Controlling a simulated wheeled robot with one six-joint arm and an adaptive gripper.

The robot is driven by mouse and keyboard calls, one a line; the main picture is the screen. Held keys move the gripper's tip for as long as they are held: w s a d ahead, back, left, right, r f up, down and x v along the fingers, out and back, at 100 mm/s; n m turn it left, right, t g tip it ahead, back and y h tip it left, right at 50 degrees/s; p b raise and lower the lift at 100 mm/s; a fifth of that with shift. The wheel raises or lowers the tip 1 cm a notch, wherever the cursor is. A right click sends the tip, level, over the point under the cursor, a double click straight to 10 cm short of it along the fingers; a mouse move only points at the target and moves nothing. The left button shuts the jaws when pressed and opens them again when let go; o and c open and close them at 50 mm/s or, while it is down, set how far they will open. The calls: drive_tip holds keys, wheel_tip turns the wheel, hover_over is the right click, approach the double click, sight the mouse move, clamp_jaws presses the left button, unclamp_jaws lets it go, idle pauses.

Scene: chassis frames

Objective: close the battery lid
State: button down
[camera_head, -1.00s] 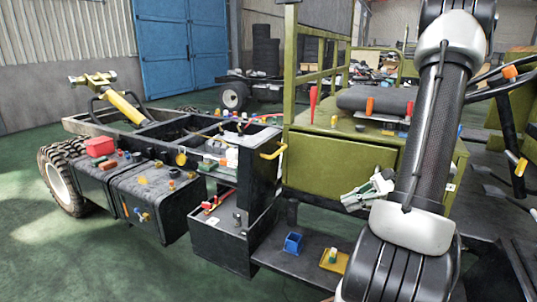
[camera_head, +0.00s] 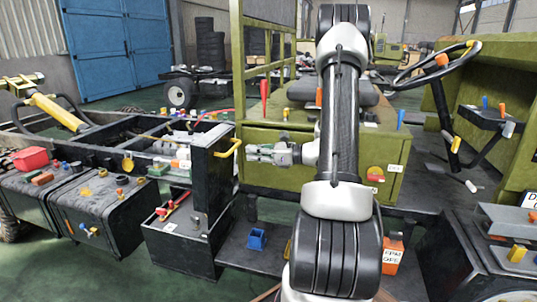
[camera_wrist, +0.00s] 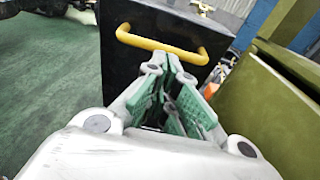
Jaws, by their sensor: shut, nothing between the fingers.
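The battery lid (camera_head: 210,175) looks like a black panel standing upright at the right side of the black battery box (camera_head: 180,252), so it is open. Red parts show inside the box. A yellow handle (camera_head: 229,147) sits near the lid's top; it also shows in the wrist view (camera_wrist: 160,44) with the dark lid face (camera_wrist: 185,20). My gripper (camera_head: 252,152) is just right of the handle, pointing left at it. In the wrist view my gripper (camera_wrist: 166,62) is shut and empty, its tips close below the handle; contact cannot be told.
The green cabinet (camera_head: 290,165) stands close behind and right of my gripper. A dark step with a blue bin (camera_head: 257,239) lies below. The chassis frame and black tank (camera_head: 110,205) are at left. Green floor is open at lower left.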

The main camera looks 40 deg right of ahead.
drive_tip(key=shift+x, duration=1.95)
